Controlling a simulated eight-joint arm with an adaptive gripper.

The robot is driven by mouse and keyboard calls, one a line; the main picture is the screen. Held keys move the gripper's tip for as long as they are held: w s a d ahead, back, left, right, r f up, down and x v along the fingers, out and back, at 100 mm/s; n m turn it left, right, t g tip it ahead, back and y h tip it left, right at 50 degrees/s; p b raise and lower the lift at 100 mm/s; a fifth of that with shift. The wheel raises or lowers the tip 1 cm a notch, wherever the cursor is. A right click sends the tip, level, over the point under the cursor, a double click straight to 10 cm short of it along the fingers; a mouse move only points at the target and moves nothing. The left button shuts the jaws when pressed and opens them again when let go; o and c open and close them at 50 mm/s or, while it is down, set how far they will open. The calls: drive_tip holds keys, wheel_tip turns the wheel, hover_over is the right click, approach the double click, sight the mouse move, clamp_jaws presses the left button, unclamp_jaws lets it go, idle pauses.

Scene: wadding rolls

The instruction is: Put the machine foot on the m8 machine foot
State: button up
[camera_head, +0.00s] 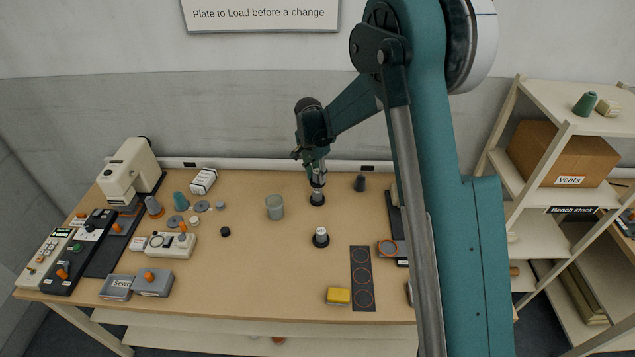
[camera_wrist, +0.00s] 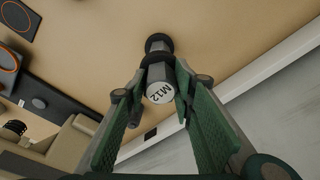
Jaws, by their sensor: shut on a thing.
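My gripper (camera_head: 317,172) is at the back middle of the table, pointing down. Its green-padded fingers (camera_wrist: 158,86) are closed on a grey machine foot (camera_wrist: 160,92) whose pale end face reads M12. In the head view a dark base (camera_head: 317,184) shows just below the fingers. Another grey foot with a dark base (camera_head: 317,198) appears directly below it in the picture; I cannot tell whether they touch. A third foot with a pale top (camera_head: 320,238) stands upright nearer the front. I cannot read any M8 mark.
A dark mat with orange circles (camera_head: 362,278) lies at the right front, beside a yellow block (camera_head: 338,296). A translucent cup (camera_head: 275,207) stands left of the feet. A dark small piece (camera_head: 360,183) stands right of my gripper. Machines and boxes fill the left side.

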sight(318, 182)
drive_tip(key=shift+f, duration=1.85)
drive_tip(key=shift+f, duration=0.2)
drive_tip(key=o, duration=1.1)
drive_tip(key=shift+r, duration=0.15)
drive_tip(key=r, duration=0.4)
drive_tip(key=s+r, duration=0.1)
drive_tip(key=r, duration=0.3)
drive_tip(key=a+r, duration=0.1)
drive_tip(key=r, duration=0.3)
drive_tip(key=shift+s, duration=0.2)
